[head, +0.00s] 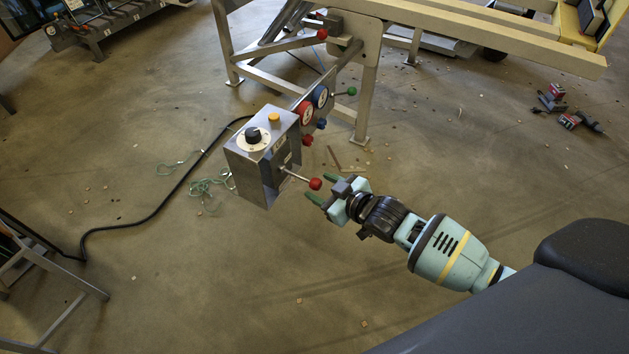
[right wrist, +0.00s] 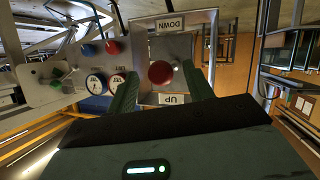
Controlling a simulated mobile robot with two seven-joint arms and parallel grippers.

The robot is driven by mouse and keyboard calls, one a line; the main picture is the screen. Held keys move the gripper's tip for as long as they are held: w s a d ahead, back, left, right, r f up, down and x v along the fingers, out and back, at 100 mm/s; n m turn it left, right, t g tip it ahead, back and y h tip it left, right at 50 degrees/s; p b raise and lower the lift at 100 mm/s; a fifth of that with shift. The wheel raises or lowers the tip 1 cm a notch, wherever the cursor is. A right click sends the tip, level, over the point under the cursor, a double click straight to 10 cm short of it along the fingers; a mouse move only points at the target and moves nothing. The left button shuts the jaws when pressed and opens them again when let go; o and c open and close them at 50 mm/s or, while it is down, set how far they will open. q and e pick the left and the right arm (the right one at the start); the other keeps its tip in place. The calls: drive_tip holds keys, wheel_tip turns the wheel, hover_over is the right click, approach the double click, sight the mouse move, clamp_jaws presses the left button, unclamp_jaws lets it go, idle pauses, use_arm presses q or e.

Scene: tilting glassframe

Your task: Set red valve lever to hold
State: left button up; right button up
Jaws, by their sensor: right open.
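The steel control box (head: 260,160) carries a lever with a red ball knob (head: 315,184) pointing towards my right gripper (head: 319,190). That gripper is open, with its green fingertips close to the ball. In the right wrist view the ball (right wrist: 160,73) shows between the two fingers, in front of a plate marked UP and DOWN, upside down here. Contact cannot be told. A smaller red knob (head: 307,141) sits below a red-rimmed gauge (head: 306,113) behind the box; it also shows in the right wrist view (right wrist: 111,47). Which of these is the valve lever carries no readable label.
A blue knob (head: 321,124) and blue-rimmed gauge (head: 320,96) sit beside the red ones. A green knob (head: 352,91) sticks out from the steel frame (head: 368,95). A black cable (head: 165,200) runs left over the floor.

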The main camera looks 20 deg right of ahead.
drive_tip(key=v, duration=0.2)
drive_tip(key=shift+s+d+r, duration=0.1)
drive_tip(key=shift+s+r, duration=0.05)
drive_tip(key=shift+s, duration=0.35)
use_arm(q)
drive_tip(key=shift+s+d+r, duration=0.1)
drive_tip(key=shift+s+r, duration=0.15)
drive_tip(key=shift+s, duration=0.2)
